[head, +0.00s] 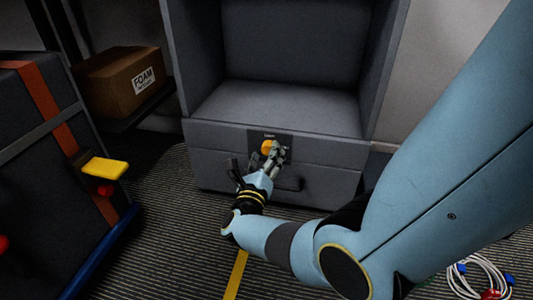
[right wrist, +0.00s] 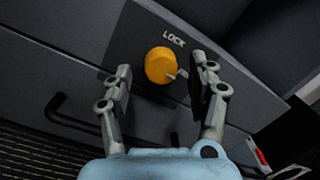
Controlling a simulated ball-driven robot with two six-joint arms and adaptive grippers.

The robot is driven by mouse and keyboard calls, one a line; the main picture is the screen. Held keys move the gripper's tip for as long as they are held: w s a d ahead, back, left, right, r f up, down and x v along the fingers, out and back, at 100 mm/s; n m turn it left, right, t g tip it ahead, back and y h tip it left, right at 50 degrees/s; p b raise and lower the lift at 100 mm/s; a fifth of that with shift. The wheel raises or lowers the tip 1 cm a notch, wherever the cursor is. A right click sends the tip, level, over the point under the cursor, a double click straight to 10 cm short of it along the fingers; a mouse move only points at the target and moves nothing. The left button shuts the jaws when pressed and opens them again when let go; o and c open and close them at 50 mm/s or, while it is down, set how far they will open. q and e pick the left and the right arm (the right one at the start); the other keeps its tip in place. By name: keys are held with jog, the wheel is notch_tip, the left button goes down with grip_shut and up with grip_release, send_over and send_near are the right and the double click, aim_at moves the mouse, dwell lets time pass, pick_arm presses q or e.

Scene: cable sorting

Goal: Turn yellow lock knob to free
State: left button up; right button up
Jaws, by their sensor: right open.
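The yellow lock knob (head: 267,147) sits on a dark plate on the front of a grey cabinet. In the right wrist view the knob (right wrist: 160,65) has a small grey pointer at its lower right, and the word LOCK is printed above it. My right gripper (head: 275,155) is open in front of the knob. In the right wrist view its two fingers (right wrist: 162,78) stand to the left and right of the knob, with a gap on both sides. I cannot tell how far the fingertips are from the plate. My left gripper is not in view.
A black drawer handle (head: 290,184) sticks out below the knob. A dark case with an orange strap (head: 42,92) and a yellow latch (head: 104,168) stands at left. A cardboard FOAM box (head: 120,80) is on a shelf behind it. Coiled cables (head: 482,275) lie on the floor at right.

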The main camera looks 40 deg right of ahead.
jog(key=v, duration=0.6)
jog(key=shift+s+f, duration=0.1)
